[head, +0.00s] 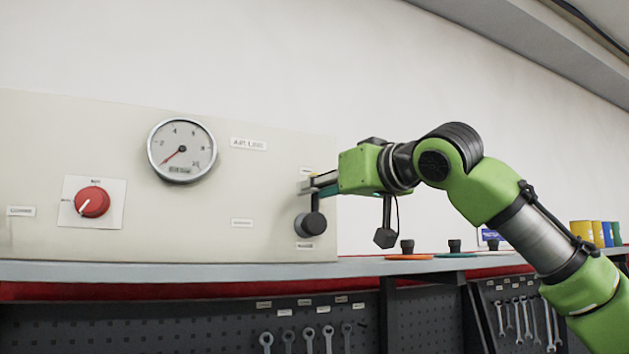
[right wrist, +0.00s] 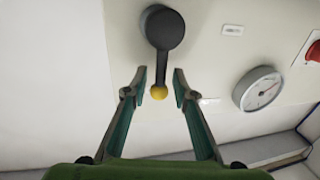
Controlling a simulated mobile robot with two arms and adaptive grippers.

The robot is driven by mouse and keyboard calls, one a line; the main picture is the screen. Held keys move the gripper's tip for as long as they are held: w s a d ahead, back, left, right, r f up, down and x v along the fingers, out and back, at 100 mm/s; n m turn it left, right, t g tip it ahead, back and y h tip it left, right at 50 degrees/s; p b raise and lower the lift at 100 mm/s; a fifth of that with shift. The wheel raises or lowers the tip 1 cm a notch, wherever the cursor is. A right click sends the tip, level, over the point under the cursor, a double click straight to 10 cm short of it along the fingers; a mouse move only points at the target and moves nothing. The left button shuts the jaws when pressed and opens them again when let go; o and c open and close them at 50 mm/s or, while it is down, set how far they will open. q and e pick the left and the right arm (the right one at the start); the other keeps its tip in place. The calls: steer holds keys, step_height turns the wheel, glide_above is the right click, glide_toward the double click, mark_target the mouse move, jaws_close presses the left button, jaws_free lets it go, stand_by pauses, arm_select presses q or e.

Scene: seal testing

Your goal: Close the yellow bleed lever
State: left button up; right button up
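The bleed lever (right wrist: 164,28) is a dark grey round hub with a short arm ending in a yellow knob (right wrist: 159,92). In the right wrist view the knob lies between the two fingers of my right gripper (right wrist: 160,80), with a visible gap on each side. The fingers are open and do not appear to touch it. In the head view the lever's hub (head: 312,224) is low at the panel's right end, its arm pointing up to my right gripper (head: 312,183). The yellow knob is mostly hidden there. My left gripper is not in view.
The beige panel (head: 270,190) carries a round gauge (head: 182,149) and a red knob (head: 92,202) left of the lever. A grey bench edge (head: 160,272) runs below. Orange (head: 409,257) and green discs with black handles stand right. Wrenches (head: 309,338) hang underneath.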

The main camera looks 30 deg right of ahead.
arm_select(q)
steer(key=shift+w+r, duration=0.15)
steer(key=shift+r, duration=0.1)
arm_select(e)
steer(key=shift+w+a, duration=0.1)
steer(key=shift+w, duration=0.6)
jaws_close()
steer(key=shift+s+r, duration=0.1)
